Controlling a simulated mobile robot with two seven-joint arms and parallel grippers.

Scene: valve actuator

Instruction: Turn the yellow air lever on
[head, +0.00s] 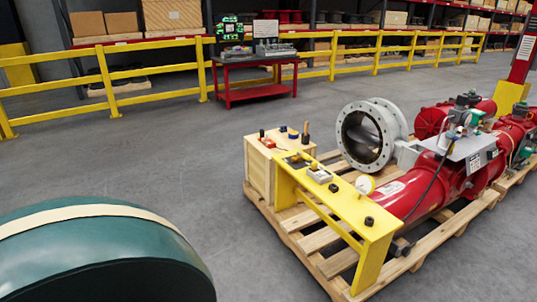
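A red valve actuator (407,193) lies on a wooden pallet at the right, joined to a grey flanged valve (369,135). A yellow bench-like stand (345,209) stands in front of it and carries a round white gauge (365,184), dark knobs and small grey parts. Small fittings and a grey panel (468,146) sit on top of the actuator. I cannot make out a yellow air lever or its position at this size. Neither of my grippers is in view.
A wooden crate (259,168) with small tools on top stands at the pallet's (312,241) left end. A large dark green rounded object (100,258) fills the lower left. A red work table (254,92) stands by the yellow railing (160,98). Grey floor between is clear.

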